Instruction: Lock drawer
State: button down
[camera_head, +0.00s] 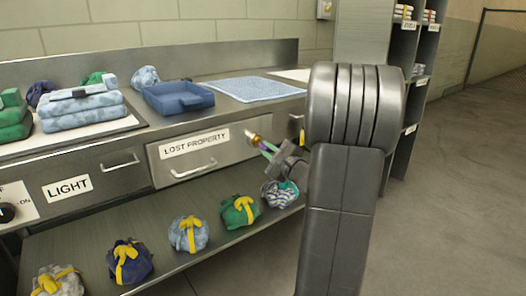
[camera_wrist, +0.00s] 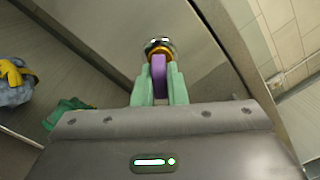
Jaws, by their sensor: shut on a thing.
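The drawer labelled LOST PROPERTY (camera_head: 160,156) is under the counter in the head view, with a bar handle below its label. Its front looks shut or nearly so. A brass lock (camera_head: 251,135) shows at the drawer's right end; the wrist view shows its gold ring and silver face (camera_wrist: 158,46). My gripper (camera_head: 268,150) is at the lock, its green fingers (camera_wrist: 159,88) shut on a purple key (camera_wrist: 158,70). The key's head points at the lock and appears to meet it. The key's tip is hidden, so how deep it sits cannot be told.
Several tied bundles, such as a green one (camera_head: 238,211), sit on the shelf below. A shelf unit (camera_head: 425,70) stands behind my arm.

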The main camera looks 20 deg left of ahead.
jog(key=shift+n+b, duration=0.6)
jog(key=shift+b, duration=0.1)
jog(key=shift+f+n, duration=0.1)
jog(key=shift+n, duration=0.2)
jog(key=n, duration=0.3)
jog(key=shift+n, duration=1)
jog(key=c, duration=0.7)
grip_release()
